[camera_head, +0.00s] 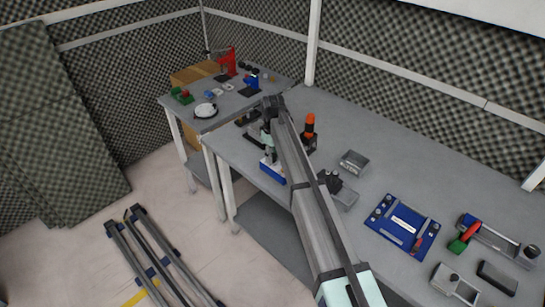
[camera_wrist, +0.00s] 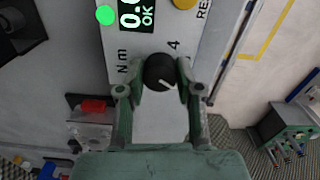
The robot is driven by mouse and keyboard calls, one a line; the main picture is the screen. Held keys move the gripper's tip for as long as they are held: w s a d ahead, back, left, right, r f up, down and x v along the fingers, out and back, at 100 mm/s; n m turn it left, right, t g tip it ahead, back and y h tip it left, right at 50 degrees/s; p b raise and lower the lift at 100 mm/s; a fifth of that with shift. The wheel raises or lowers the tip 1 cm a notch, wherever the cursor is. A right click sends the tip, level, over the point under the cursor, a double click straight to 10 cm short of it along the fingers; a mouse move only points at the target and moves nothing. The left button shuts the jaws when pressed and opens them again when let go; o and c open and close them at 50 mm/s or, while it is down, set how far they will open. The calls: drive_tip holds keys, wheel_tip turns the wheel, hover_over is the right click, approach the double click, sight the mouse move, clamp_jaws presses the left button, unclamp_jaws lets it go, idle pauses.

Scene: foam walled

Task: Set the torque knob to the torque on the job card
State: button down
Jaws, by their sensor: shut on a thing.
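The torque knob (camera_wrist: 158,73) is black and round with a pale pointer line, which points to the lower right in the wrist view. It sits on a light grey panel (camera_wrist: 150,45). A "4" is printed to its upper right and "Nm" to its left. My gripper (camera_wrist: 161,82) has its green fingers on either side of the knob, shut on it. A partly cut-off display (camera_wrist: 136,14) reads "0." and "OK". In the head view my arm reaches over the bench and hides much of the gripper area. I cannot make out a job card.
A green lamp (camera_wrist: 105,15) and a yellow button (camera_wrist: 184,3) are on the panel. In the head view, an orange-topped tool (camera_head: 309,124) stands right of my arm. A blue tray (camera_head: 402,228) and several grey parts lie further right on the grey bench (camera_head: 375,150).

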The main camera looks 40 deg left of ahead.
drive_tip(key=n+b, duration=0.1)
drive_tip(key=n, duration=0.4)
drive_tip(key=shift+f+n, duration=0.15)
drive_tip(key=shift+n, duration=0.25)
drive_tip(key=n, duration=0.5)
drive_tip(key=shift+b, duration=0.4)
drive_tip(key=shift+n, duration=0.3)
drive_tip(key=c, duration=0.8)
unclamp_jaws()
drive_tip(key=shift+o, duration=0.2)
wheel_tip(320, 180, up, 12)
